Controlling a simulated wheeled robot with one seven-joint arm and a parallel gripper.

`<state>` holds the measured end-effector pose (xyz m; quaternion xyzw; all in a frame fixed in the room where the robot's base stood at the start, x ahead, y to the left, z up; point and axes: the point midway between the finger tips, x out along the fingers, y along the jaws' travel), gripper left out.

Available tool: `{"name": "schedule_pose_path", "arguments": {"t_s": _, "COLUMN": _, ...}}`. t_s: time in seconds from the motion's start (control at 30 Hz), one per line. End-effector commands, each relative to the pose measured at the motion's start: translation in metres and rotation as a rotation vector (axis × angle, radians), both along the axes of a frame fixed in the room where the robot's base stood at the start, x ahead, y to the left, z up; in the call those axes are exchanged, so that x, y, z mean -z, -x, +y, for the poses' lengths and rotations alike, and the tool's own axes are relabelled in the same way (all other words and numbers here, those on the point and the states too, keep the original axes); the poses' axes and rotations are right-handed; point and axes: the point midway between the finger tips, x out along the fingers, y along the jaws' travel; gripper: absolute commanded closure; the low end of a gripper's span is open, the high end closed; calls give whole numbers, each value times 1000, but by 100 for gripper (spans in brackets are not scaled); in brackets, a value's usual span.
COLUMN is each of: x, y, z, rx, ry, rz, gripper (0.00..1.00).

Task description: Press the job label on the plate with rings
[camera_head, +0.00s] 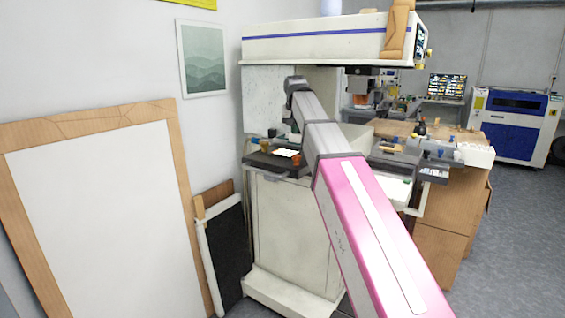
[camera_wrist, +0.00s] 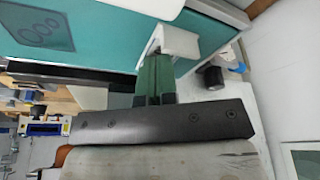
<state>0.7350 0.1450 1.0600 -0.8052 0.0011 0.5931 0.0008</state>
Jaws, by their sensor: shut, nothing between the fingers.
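In the wrist view, a dark teal plate with ring outlines (camera_wrist: 38,32) shows at the upper left, against a lighter teal surface. My gripper (camera_wrist: 157,62) is in the middle of that view, with its green fingers shut and empty, reaching up toward the lower edge of the teal surface, right of the rings. I cannot tell whether the fingertips touch anything. A white block (camera_wrist: 178,42) is just beyond the fingertips. I cannot make out a job label for certain. In the head view my arm reaches to the machine and its fingers cannot be made out.
In the head view, a large white machine (camera_head: 295,225) stands ahead, with a dark tray (camera_head: 265,160) under its overhanging top (camera_head: 310,48). A framed white board (camera_head: 95,205) leans on the left wall. A wooden bench (camera_head: 440,240) is at right, with open grey floor beyond.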

Motion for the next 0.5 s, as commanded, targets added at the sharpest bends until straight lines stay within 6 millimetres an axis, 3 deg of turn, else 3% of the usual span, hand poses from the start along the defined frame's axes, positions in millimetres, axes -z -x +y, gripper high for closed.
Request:
{"name": "schedule_pose_path", "arguments": {"t_s": 0.27, "x": -1, "y": 0, "z": 0, "rx": 0, "ry": 0, "rz": 1, "gripper": 100}}
{"name": "schedule_pose_path", "arguments": {"t_s": 0.5, "x": -15, "y": 0, "z": 0, "rx": 0, "ry": 0, "rz": 1, "gripper": 100}}
